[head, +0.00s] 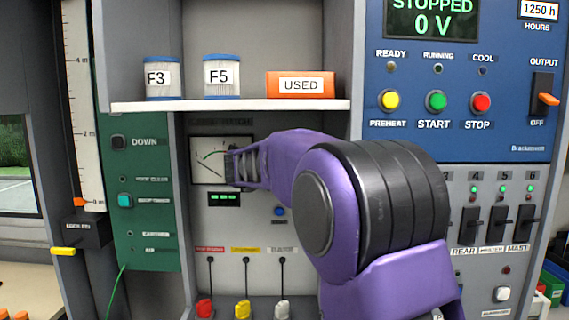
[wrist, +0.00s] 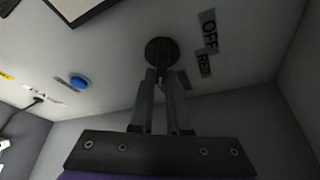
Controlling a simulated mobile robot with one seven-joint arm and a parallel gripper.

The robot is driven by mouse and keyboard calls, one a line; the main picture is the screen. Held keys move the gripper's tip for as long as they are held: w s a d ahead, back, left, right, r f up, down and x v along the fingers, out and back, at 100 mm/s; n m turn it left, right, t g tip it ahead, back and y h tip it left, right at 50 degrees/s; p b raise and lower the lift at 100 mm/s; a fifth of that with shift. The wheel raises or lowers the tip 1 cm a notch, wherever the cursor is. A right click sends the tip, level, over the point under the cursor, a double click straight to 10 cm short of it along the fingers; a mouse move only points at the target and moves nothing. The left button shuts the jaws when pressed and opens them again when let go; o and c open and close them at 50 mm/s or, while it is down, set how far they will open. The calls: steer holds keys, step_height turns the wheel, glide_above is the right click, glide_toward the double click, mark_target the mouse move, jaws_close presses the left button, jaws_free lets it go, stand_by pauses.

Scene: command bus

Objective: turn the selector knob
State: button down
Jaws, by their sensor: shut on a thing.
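The selector knob (wrist: 160,49) is a dark round knob on the grey panel, at the upper middle of the wrist view. The labels OFF (wrist: 209,33) and RED (wrist: 203,65) are beside it on the right. My gripper (wrist: 163,76) is shut on the knob, with its two fingers close together at the knob's front. In the head view my gripper (head: 238,167) reaches to the panel next to the dial meter (head: 208,160). There the knob is hidden behind my gripper and purple arm.
A shelf (head: 230,105) above my arm holds two filters (head: 222,76) and an orange USED box (head: 300,84). A blue button (head: 280,211) is below my gripper; it also shows in the wrist view (wrist: 77,82). Red, yellow and white plugs (head: 243,309) stand lower down.

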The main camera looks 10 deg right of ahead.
steer(key=shift+a+r, duration=0.2)
steer(key=shift+a, duration=0.1)
steer(key=c, duration=0.9)
jaws_free()
steer(key=shift+f, duration=0.1)
steer(key=shift+w+d+f, duration=0.1)
steer(key=b+v, duration=0.1)
steer(key=v, duration=1.6)
